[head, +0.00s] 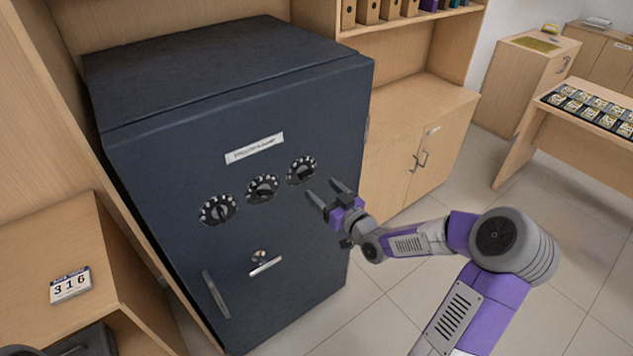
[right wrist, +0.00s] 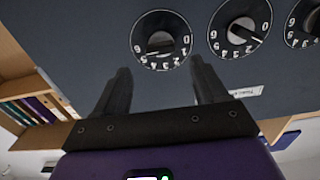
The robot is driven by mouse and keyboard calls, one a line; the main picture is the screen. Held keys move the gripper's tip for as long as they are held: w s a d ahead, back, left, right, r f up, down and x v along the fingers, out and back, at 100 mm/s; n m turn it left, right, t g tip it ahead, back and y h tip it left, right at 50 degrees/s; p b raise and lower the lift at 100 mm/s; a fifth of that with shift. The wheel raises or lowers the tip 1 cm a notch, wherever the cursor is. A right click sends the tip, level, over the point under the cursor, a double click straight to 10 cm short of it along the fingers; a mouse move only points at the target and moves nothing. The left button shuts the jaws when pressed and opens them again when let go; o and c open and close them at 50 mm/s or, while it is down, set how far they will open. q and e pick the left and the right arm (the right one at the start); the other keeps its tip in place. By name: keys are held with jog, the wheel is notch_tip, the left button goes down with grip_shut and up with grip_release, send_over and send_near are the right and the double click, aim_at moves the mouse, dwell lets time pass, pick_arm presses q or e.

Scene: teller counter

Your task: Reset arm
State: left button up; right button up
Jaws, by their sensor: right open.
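My right gripper (head: 323,197) is open and empty in front of the dark blue safe (head: 150,165), just below and right of the rightmost dial (head: 302,170). In the right wrist view its two fingers (right wrist: 160,90) point at the safe front, apart, with a dial (right wrist: 161,40) just beyond them. I cannot tell whether the fingertips touch the safe. The middle dial (head: 262,189) and the left dial (head: 218,210) sit in a row with it. My right arm reaches in from the lower right. My left gripper is not in view.
The safe has a keyhole handle (head: 264,263) and a long pull (head: 215,294). A wooden cabinet (head: 420,135) stands right of the safe. A desk with a tray (head: 590,108) is at right. The tiled floor between is clear.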

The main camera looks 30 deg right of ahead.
jog(key=shift+s, duration=0.3)
jog(key=s+a+f+m+g+y, duration=0.25)
jog(key=a+f+g, duration=0.25)
jog(key=a+f, duration=0.55)
jog(key=s+a+f+m+g+y, duration=0.1)
jog(key=s+a+f+g, duration=0.25)
jog(key=a+f, duration=0.7)
jog(key=s+a+f+g, duration=0.2)
jog(key=s+f+g, duration=0.2)
jog(key=s+f, duration=0.2)
jog(key=s+a+f+g, duration=0.2)
jog(key=s+f+g, duration=0.3)
jog(key=s, duration=0.6)
notch_tip(320, 180, down, 2)
jog(key=shift+s+a+f, duration=0.1)
jog(key=shift+s+a, duration=0.15)
jog(key=shift+a, duration=0.15)
jog(key=shift+h, duration=0.25)
